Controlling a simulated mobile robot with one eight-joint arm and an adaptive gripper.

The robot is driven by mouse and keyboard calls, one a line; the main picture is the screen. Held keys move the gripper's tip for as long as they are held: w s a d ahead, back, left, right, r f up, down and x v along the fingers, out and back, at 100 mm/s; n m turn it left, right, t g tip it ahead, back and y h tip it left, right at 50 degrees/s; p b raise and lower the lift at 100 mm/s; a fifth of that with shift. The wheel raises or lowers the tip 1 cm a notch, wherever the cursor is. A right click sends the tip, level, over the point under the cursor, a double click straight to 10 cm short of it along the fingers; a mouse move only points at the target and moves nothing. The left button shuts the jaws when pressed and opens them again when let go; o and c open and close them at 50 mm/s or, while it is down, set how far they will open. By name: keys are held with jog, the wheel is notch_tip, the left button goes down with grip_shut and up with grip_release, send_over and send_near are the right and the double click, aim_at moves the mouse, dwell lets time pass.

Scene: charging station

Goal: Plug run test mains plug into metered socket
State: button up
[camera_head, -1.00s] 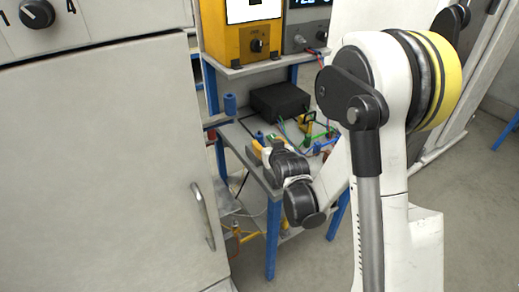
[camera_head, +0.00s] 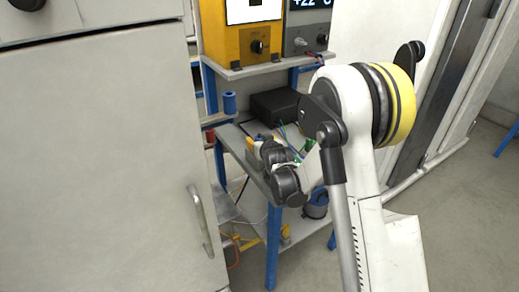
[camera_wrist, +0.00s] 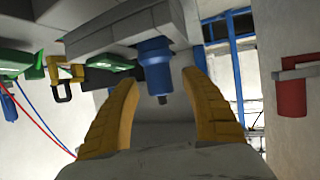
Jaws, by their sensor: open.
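My gripper (camera_wrist: 162,82) is open, with its two yellow fingers apart in the wrist view. A blue cylindrical fitting (camera_wrist: 154,64) with a dark thin end shows between and beyond the fingertips, beside a grey block (camera_wrist: 110,35). I see no finger closed on it. I cannot tell whether it is the run test mains plug or the metered socket. In the head view my gripper (camera_head: 256,147) is over the workbench (camera_head: 228,137), and my arm hides much of the bench top. A blue cylinder (camera_head: 229,102) stands at the bench's left side.
A black box (camera_head: 275,104) sits at the back of the bench, under a shelf with a yellow instrument (camera_head: 240,37). Green clips (camera_wrist: 110,62) and red and blue wires are left in the wrist view; a red cylinder (camera_wrist: 291,87) is right. A large white cabinet (camera_head: 100,160) stands left.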

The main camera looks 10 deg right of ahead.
grip_shut()
